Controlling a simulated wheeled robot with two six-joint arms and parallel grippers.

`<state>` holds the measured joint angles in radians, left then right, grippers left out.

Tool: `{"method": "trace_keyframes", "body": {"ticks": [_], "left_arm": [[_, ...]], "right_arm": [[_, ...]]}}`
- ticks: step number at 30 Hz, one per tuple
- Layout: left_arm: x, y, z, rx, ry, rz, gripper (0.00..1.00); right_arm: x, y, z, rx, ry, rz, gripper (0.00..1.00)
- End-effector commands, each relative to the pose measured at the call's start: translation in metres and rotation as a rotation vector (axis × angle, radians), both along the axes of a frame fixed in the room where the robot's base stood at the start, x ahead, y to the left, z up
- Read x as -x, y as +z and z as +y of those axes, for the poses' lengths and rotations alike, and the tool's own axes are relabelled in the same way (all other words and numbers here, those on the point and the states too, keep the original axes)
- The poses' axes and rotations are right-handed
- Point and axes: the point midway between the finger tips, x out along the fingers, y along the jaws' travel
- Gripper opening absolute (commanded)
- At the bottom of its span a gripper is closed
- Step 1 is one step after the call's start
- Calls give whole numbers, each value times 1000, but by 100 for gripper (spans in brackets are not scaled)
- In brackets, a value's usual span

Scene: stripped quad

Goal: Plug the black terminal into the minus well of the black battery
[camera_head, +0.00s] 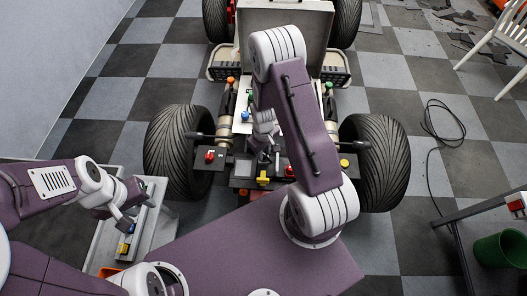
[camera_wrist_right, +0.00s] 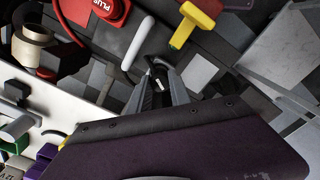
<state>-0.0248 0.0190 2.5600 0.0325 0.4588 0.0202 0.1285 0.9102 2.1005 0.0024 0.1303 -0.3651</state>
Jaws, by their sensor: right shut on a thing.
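My right gripper (camera_head: 264,150) is over the middle of the quad. In the right wrist view my right gripper (camera_wrist_right: 160,82) is shut on a small dark piece (camera_wrist_right: 158,66), apparently the black terminal; the fingers hide most of it. A red terminal marked PLUS (camera_wrist_right: 106,8) with a red cable is at the upper left of that view. I cannot clearly tell the black battery or its minus well from the dark parts around the fingertips. My left gripper (camera_head: 123,218) is above the grey tray at the left; its jaws are too small to read.
The grey tray (camera_head: 98,256) holds small yellow and blue parts. Large tyres (camera_head: 176,150) (camera_head: 384,160) flank the quad. A yellow T-shaped part (camera_wrist_right: 192,26) and a white rod (camera_wrist_right: 138,43) are close to the right fingertips. A green bin (camera_head: 501,250) stands at the right.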

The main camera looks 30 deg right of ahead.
Motion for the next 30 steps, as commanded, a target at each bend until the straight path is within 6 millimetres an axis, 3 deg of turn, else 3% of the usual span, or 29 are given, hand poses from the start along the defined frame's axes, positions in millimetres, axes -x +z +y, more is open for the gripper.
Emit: {"method": "trace_keyframes", "body": {"ticks": [8,9,12,22,30], "left_arm": [[0,-6,0,0,0,0,37],[0,-6,0,0,0,0,37],[0,-5,0,0,0,0,37],[0,-4,0,0,0,0,37],[0,4,0,0,0,0,37]], "right_arm": [[0,-8,0,0,0,-1,0],[0,-8,0,0,0,-1,27],[0,-7,0,0,0,-1,49],[0,-3,0,0,0,-1,49],[-2,53,0,1,0,-5,49]]}}
